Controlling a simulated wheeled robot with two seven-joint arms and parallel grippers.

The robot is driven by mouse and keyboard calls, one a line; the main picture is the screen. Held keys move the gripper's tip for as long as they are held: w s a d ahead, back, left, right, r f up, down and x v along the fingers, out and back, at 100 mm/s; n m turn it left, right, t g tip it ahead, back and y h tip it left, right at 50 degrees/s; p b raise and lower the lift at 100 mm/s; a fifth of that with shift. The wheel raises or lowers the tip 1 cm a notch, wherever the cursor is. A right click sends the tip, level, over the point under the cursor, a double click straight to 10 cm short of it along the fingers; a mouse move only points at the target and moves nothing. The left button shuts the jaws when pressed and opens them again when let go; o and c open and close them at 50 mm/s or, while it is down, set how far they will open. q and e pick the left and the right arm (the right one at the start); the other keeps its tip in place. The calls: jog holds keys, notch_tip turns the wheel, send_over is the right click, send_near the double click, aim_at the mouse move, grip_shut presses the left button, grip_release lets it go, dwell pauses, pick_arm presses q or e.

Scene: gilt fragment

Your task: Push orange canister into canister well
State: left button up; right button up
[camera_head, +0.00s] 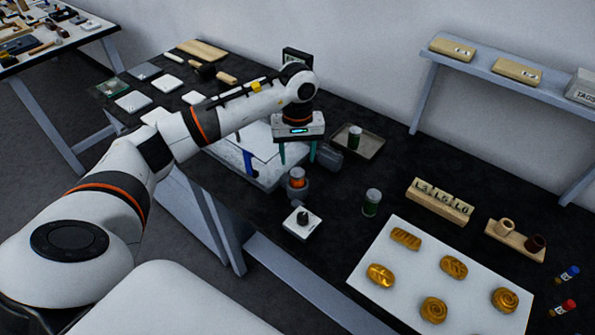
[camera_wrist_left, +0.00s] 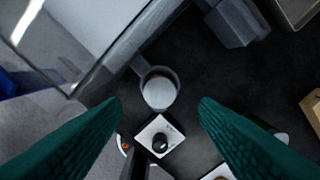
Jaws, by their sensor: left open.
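The orange canister (camera_head: 297,176) stands upright in the round grey canister well (camera_head: 297,193), and its upper part shows above the rim in the head view. In the left wrist view the canister's pale round top (camera_wrist_left: 159,93) lies inside the grey ring of the well (camera_wrist_left: 146,74). How deep it sits is hard to tell. My left gripper (camera_head: 298,162) is open and empty, pointing down above the canister. Its two green fingers appear on either side of the canister in the left wrist view, apart from it. My right gripper is out of view.
A white box with a dial (camera_head: 302,222) stands just in front of the well. A white machine (camera_head: 245,150) is left of it. A green canister (camera_head: 371,202) stands to the right, another (camera_head: 354,137) on a tray behind. A white board (camera_head: 395,285) holds several pastries.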

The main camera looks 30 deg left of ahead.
aim_at(298, 172)
pick_arm(q)
jog(key=shift+r+b, duration=0.5)
jog(key=shift+r, duration=2)
